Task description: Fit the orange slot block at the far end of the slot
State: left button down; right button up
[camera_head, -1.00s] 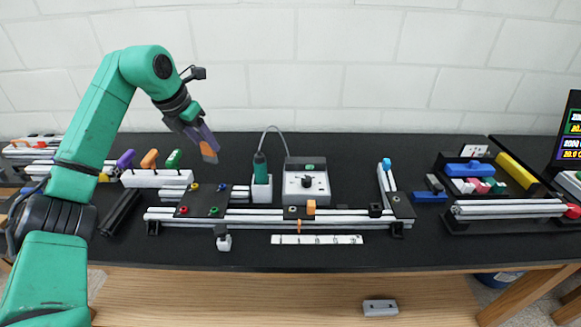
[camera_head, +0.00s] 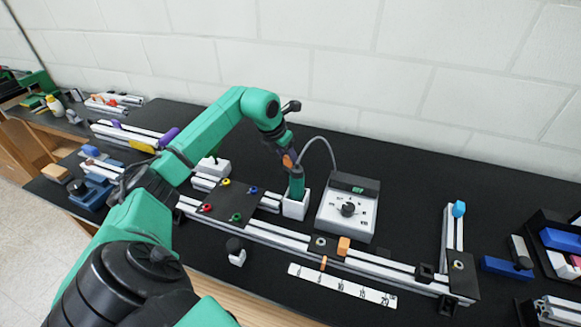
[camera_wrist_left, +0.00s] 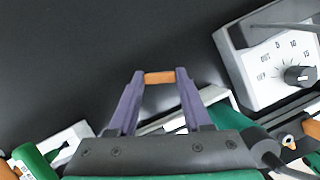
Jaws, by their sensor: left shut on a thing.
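My left gripper (camera_head: 289,160) is shut on a small orange block (camera_wrist_left: 159,78), gripped between the purple fingertips. It is in the air above the black bench, and in the head view it appears just above the green tool (camera_head: 297,185). The long aluminium rail (camera_head: 275,236) of the frame lies in front of it, with its slot running along it. Another orange block (camera_head: 343,246) sits on the rail near its middle. My right gripper is not in view.
The green tool stands in a white holder beside a grey control box (camera_head: 348,208) with a dial. A dark plate (camera_head: 232,201) with coloured knobs covers the rail's left part. A blue-capped cross rail (camera_head: 453,235) stands at the right. A white scale strip (camera_head: 342,285) lies in front.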

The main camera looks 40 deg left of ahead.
aim_at(288, 169)
pick_arm(q)
notch_tip(288, 169, down, 4)
jog(key=shift+f+p, duration=0.2)
jog(key=shift+p, duration=0.4)
jog(key=shift+f, duration=0.5)
jog(key=shift+c, duration=1.7)
grip_release()
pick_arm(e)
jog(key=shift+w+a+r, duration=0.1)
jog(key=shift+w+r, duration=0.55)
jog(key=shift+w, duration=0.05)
pick_arm(q)
jog(key=shift+r, duration=0.1)
